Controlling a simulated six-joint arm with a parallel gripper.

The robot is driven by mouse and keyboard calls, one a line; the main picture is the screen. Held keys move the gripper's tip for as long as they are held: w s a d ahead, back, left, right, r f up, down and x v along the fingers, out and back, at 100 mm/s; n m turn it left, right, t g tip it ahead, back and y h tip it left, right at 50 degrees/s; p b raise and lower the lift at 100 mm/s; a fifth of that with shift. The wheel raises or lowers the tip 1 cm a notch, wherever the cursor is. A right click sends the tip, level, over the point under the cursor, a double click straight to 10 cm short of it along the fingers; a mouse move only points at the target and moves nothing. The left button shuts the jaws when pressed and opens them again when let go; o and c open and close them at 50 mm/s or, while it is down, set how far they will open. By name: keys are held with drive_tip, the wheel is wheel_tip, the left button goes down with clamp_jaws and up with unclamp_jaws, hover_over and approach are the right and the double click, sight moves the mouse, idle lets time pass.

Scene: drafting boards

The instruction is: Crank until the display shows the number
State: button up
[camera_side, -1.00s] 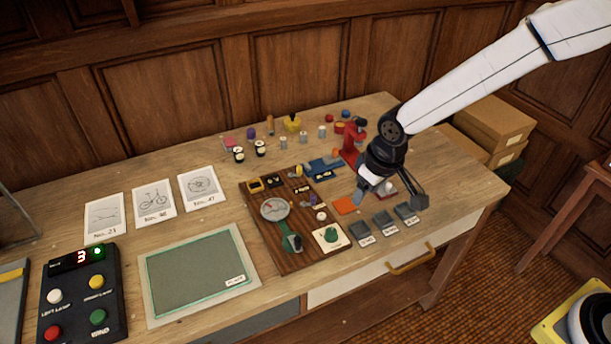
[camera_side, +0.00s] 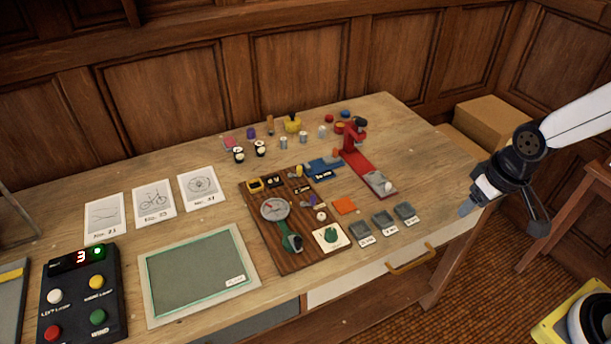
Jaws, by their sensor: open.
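A black control box (camera_side: 83,295) at the left front carries a small display (camera_side: 80,257) that reads a red 3, beside a lit green lamp. A dark wooden board (camera_side: 270,226) in the middle holds a round dial (camera_side: 274,209) with a red needle and a green-and-black part (camera_side: 291,242) that may be a crank; its handle is too small to tell. A red stand-like device (camera_side: 367,165) with a long base is behind it to the right. My gripper (camera_side: 504,217) is open and empty beyond the table's right edge, clear of all these.
Three picture cards (camera_side: 154,208) and a green mat (camera_side: 200,276) lie left of the board. Small grey trays (camera_side: 384,223) and an orange square (camera_side: 344,205) lie to its right. Spools and small parts stand behind. Cardboard boxes (camera_side: 493,124) are beyond the table at right.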

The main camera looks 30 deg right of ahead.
idle(0.7)
drive_tip(key=n+g, duration=0.3)
drive_tip(key=n, duration=0.3)
hover_over(298, 238)
wheel_tip(298, 238, down, 7)
drive_tip(key=shift+f, duration=0.15)
drive_tip(key=shift+f, duration=0.1)
drive_tip(key=shift+f, duration=4.4)
